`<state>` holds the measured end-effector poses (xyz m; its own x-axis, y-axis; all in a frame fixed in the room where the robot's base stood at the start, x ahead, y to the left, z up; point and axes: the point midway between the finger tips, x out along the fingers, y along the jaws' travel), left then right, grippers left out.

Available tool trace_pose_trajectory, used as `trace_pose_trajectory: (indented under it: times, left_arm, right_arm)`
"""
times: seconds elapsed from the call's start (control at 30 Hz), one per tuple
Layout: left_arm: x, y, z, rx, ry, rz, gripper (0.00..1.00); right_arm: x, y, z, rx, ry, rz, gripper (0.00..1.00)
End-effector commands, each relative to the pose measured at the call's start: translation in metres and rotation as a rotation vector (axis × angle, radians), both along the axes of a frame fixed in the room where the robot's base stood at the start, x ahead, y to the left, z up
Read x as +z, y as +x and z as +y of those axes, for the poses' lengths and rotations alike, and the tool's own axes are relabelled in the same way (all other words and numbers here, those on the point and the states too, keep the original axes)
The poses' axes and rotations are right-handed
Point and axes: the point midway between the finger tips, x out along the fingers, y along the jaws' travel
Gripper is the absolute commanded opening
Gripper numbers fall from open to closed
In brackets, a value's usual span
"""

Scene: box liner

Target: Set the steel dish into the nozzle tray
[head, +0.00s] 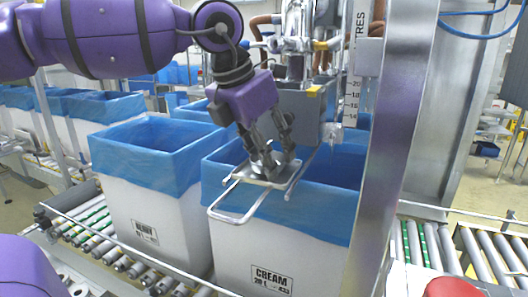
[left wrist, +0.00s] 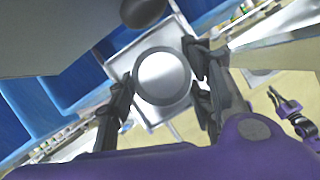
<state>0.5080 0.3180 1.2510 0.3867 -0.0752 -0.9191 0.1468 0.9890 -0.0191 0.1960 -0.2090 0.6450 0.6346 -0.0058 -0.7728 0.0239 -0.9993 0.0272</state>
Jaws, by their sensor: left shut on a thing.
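The steel dish (left wrist: 163,76) is round with a darker rim and sits between the two fingers of my left gripper in the left wrist view. My left gripper (head: 270,164) points down and is shut on the dish. The nozzle tray (left wrist: 180,32) is a square metal plate behind the dish in that view. In the head view the tray (head: 266,183) juts out over the front box on a bent metal frame. The dish is mostly hidden by the fingers there. I cannot tell whether it touches the tray.
White boxes with blue liners (head: 150,145) stand on a roller conveyor (head: 120,262); the front one is labelled CREAM (head: 272,280). A steel post (head: 400,130) rises close right of the tray. Filling machinery (head: 300,60) stands behind the gripper. A red button (head: 452,287) is at bottom right.

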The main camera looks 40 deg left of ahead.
Motion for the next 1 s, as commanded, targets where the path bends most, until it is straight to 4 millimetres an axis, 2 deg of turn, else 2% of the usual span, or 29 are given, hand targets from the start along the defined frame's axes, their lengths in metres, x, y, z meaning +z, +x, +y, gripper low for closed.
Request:
trace_pose_trajectory:
  times: [0.03, 0.2, 0.57, 0.6, 0.73, 1.0]
  left_arm:
    - [-0.011, -0.003, 0.000, 0.000, 0.000, 0.021, 0.22]
    - [-0.018, -0.004, 0.000, 0.000, 0.000, 0.029, 0.22]
    - [-0.023, -0.005, 0.001, 0.000, -0.002, 0.038, 0.22]
    - [-0.023, -0.005, 0.001, 0.000, -0.002, 0.039, 0.53]
    - [-0.023, -0.005, 0.001, -0.001, 0.000, 0.037, 0.70]
    - [-0.020, -0.005, 0.001, 0.000, 0.001, 0.032, 0.70]
  right_arm:
    - [-0.002, -0.001, 0.000, 0.000, 0.000, 0.002, 0.00]
    - [-0.003, 0.000, 0.001, 0.001, 0.000, 0.001, 0.00]
    - [-0.003, 0.005, 0.002, 0.004, 0.002, -0.006, 0.00]
    - [-0.003, 0.005, 0.002, 0.004, 0.002, -0.006, 0.00]
    - [-0.003, 0.003, 0.001, 0.004, 0.001, -0.004, 0.00]
    - [-0.002, 0.002, 0.001, 0.003, 0.000, -0.002, 0.00]
